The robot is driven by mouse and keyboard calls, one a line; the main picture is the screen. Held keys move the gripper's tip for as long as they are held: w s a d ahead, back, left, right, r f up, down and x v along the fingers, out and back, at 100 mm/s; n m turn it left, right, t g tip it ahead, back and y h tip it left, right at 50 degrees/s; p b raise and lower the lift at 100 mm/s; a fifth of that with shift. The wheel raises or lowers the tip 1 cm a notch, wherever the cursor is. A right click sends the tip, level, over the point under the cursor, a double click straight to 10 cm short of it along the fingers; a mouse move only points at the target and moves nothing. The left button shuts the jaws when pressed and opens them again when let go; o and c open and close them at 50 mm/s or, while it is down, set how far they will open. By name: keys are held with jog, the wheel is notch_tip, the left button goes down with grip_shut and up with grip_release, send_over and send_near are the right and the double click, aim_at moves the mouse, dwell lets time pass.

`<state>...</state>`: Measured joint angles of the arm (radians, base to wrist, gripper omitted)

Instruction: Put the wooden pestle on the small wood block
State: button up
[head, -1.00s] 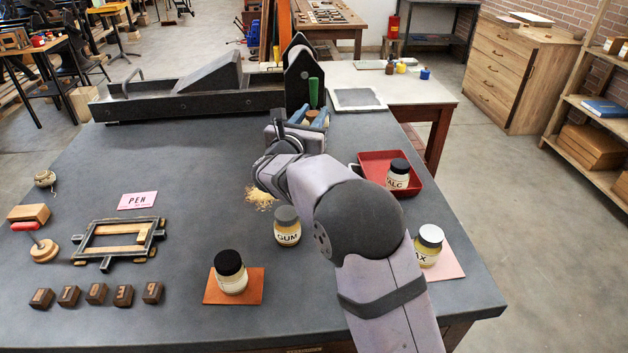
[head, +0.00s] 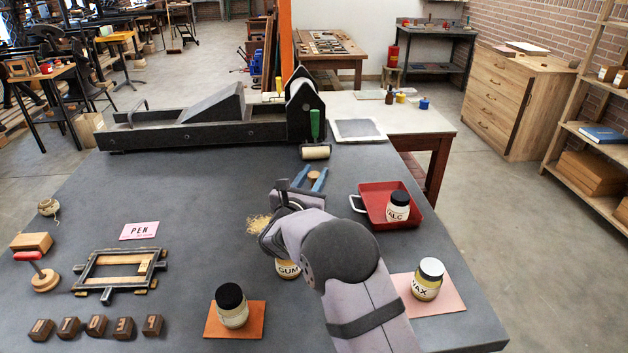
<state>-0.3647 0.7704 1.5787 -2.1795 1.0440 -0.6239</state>
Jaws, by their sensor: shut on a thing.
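My gripper (head: 310,179), with two blue fingers, is over the middle of the grey table, pointing away from the camera. Between the fingers a small brown rounded wooden end shows, which I take to be the wooden pestle (head: 314,175); the rest of it is hidden. The gripper is shut on it. Whether it touches the table I cannot tell. The small wood block (head: 31,242) lies at the table's left side, far from my gripper, behind a red-handled tool with a round wooden base (head: 45,281).
An orange mat with a black-lidded jar (head: 231,306), a half-hidden GUM jar (head: 288,268), a WAX jar (head: 427,280) and a red tray (head: 371,207) are near my arm. A metal frame (head: 100,272), PEN card (head: 139,230) and letter blocks (head: 97,326) are left. A green-handled roller (head: 316,152) lies beyond.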

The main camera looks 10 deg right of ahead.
aim_at(312, 183)
jog(key=shift+f, duration=0.9)
jog(key=shift+f, duration=0.1)
jog(key=o, duration=1.1)
jog(key=shift+s+a, duration=0.2)
jog(key=shift+s, duration=0.15)
jog(key=shift+b+v, duration=0.45)
jog(key=shift+v, duration=0.7)
jog(key=shift+r+b, duration=0.55)
jog(key=shift+r, duration=3.05)
